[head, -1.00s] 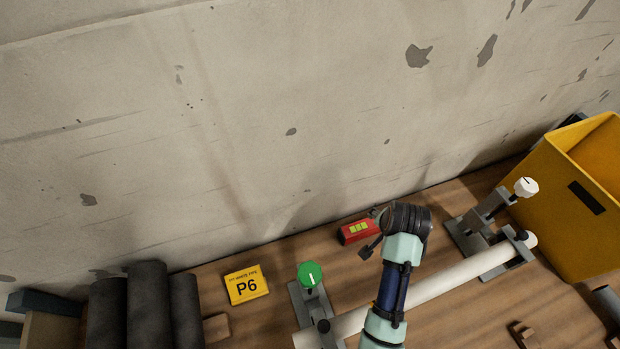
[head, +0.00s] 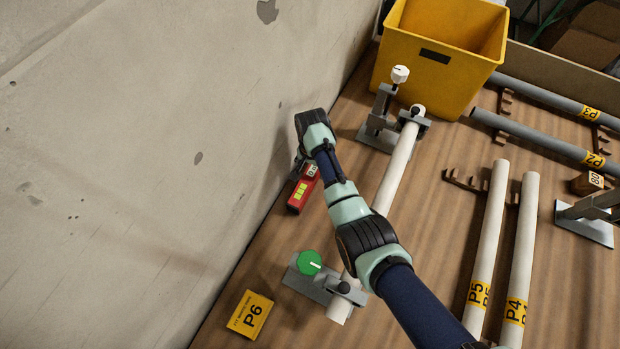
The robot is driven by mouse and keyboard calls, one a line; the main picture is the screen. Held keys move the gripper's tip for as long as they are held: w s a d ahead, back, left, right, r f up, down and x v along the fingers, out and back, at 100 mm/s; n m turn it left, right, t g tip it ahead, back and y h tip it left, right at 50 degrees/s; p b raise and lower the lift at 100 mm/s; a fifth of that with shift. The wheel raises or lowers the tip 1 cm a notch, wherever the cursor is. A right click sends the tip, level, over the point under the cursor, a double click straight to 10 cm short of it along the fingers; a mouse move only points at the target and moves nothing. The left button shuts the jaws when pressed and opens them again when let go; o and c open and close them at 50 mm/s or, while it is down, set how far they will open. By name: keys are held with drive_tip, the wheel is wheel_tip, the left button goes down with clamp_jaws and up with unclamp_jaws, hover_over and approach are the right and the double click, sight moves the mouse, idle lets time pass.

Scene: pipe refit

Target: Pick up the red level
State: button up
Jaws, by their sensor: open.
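The red level (head: 302,190) is a short red block with yellow-green windows. It lies on the wooden bench close to the concrete wall, left of the white pipe held in the clamps. My gripper (head: 301,164) is at the far end of the level, under my wrist, and is open. My wrist and forearm hide most of it, and the level's far end is partly covered. I cannot tell whether the fingers touch the level.
The clamped white pipe (head: 398,170) runs beside the level, with a green-knobbed clamp (head: 310,262) near and a white-knobbed clamp (head: 400,76) far. A yellow P6 sign (head: 250,314) stands at the lower left. A yellow bin (head: 440,60) and several loose pipes lie right.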

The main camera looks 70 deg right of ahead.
sight(312, 172)
wheel_tip(312, 172, down, 3)
drive_tip(key=shift+s+f+b, duration=0.1)
drive_tip(key=shift+b, duration=0.45)
